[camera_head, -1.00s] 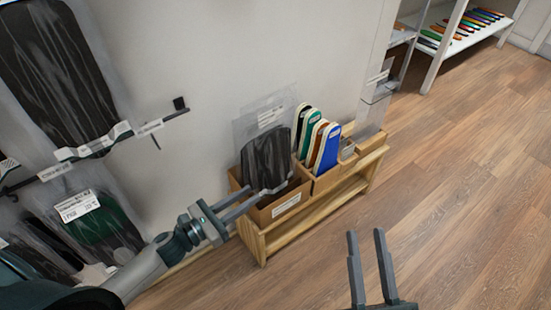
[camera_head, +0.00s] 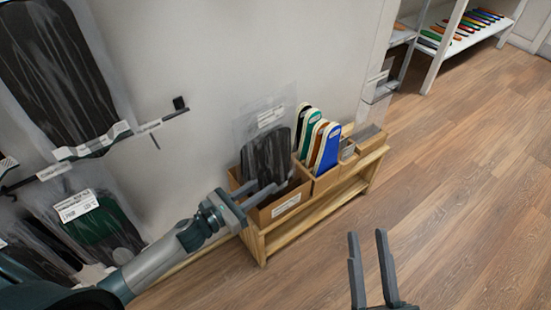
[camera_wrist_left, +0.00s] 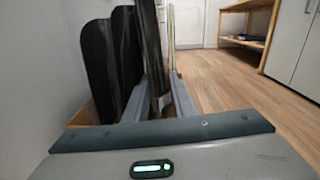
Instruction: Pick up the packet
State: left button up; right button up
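Clear packets with black insoles (camera_head: 268,155) stand upright in the left compartment of a cardboard box on a low wooden stand. They also show in the left wrist view, where several dark insoles (camera_wrist_left: 100,60) stand side by side. My left gripper (camera_head: 266,184) is open at the front of these packets, its fingertips over the box. In the left wrist view, one black packet (camera_wrist_left: 152,45) with a pale lower edge shows between the two fingers (camera_wrist_left: 157,95); I cannot tell whether they touch it. My right gripper (camera_head: 367,236) is open and empty over the floor.
Colored insoles (camera_head: 327,148) stand in the compartment to the right, close to the packets. The wooden stand (camera_head: 315,215) is against the wall. More packets (camera_head: 90,220) hang on wall hooks at the left. The wooden floor (camera_head: 460,170) is clear on the right.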

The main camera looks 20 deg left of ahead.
aim_at(269, 182)
pick_arm(q)
jog(key=shift+x, duration=1.6)
grip_shut()
